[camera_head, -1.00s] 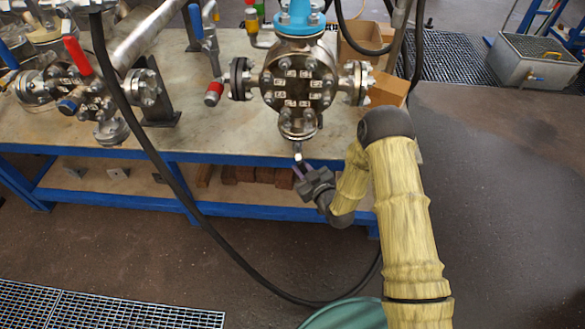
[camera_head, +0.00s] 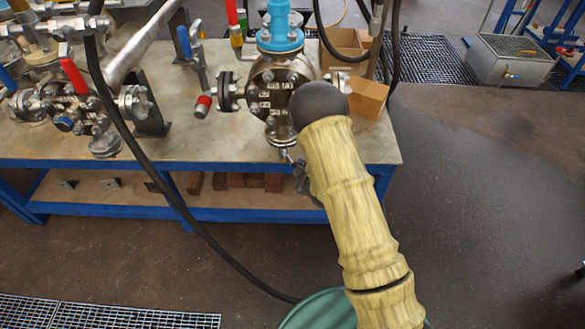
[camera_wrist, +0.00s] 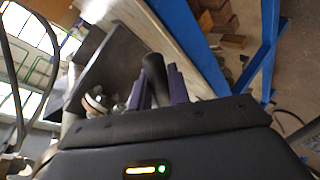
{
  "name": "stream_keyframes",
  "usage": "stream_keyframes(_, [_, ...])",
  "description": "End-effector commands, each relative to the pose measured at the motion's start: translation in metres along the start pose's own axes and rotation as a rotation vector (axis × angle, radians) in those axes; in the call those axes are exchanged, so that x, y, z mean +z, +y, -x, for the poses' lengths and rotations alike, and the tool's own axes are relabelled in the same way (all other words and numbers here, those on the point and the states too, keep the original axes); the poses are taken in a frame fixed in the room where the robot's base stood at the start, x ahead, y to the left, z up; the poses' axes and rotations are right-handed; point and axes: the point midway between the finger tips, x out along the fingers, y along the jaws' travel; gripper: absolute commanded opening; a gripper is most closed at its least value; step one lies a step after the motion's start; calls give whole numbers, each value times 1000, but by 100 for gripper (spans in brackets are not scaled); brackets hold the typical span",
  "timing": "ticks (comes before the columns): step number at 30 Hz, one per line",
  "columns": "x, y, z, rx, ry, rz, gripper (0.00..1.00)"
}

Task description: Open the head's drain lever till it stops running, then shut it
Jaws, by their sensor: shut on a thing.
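The head (camera_head: 272,92) is a round flanged metal vessel with a blue top, at the table's front edge. Below its bottom flange (camera_head: 279,132) is a small metal stub (camera_head: 286,155). My gripper (camera_head: 300,172) is just below and right of this stub, mostly hidden behind my yellow-sleeved arm. In the wrist view, the purple fingers of my gripper (camera_wrist: 158,84) are closed on both sides of a dark round bar (camera_wrist: 154,66), which looks like the drain lever's handle. The lever's angle and any running liquid cannot be made out.
Another flanged valve assembly with a red lever (camera_head: 74,75) stands at left on the blue-framed table (camera_head: 190,145). A black hose (camera_head: 150,150) hangs across the front. Cardboard boxes (camera_head: 366,97) stand right of the head.

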Motion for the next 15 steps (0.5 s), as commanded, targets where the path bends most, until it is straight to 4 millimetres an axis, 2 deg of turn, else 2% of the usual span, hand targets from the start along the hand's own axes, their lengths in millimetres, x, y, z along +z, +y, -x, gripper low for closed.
stream_keyframes(15, [-7,22,18,-8,-244,364,0])
